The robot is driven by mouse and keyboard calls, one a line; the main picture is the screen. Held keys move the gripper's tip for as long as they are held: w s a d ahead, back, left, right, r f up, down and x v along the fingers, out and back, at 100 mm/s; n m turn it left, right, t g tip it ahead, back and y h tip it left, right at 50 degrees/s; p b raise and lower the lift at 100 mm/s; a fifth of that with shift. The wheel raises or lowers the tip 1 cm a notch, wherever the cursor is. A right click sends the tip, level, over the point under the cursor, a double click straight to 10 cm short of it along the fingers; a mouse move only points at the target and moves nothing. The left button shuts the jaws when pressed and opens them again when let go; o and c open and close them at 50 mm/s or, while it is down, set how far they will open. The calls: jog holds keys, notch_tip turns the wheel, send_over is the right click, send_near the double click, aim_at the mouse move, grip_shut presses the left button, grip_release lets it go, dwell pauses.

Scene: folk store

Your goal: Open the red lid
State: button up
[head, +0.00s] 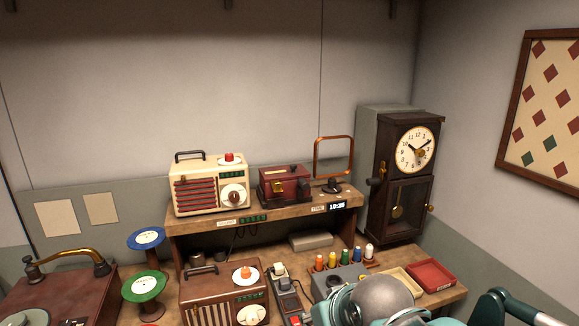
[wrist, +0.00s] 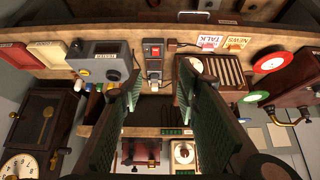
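A dark red box (head: 285,184) with a brass-coloured latch on its front sits on the raised wooden shelf, between the cream radio and a copper-coloured frame. Its red top looks closed. The fingers are apart from the box. In the head view I cannot make out the fingers; only my teal arm links show at the lower right.
The cream radio (head: 209,187) stands close left of the box, the copper-coloured frame (head: 334,157) close right. Below are a brown radio (head: 222,300), a power strip (head: 290,299), coloured spools (head: 344,256) and a red tray (head: 431,273). A clock (head: 405,180) stands right. Space above the shelf is free.

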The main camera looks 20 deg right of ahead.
jog(key=w+d+r+m+g+p, duration=0.1)
jog(key=w+r+m+p, duration=0.15)
jog(key=w+r, duration=0.95)
notch_tip(320, 180, up, 13)
jog(key=m+g+p, duration=0.6)
jog(key=p, duration=0.3)
send_over(293, 165)
jog(key=shift+w+d+r, duration=0.1)
jog(key=shift+w+r, duration=0.05)
jog(key=shift+r, duration=0.05)
jog(key=shift+f, duration=0.1)
jog(key=shift+f, duration=3.8)
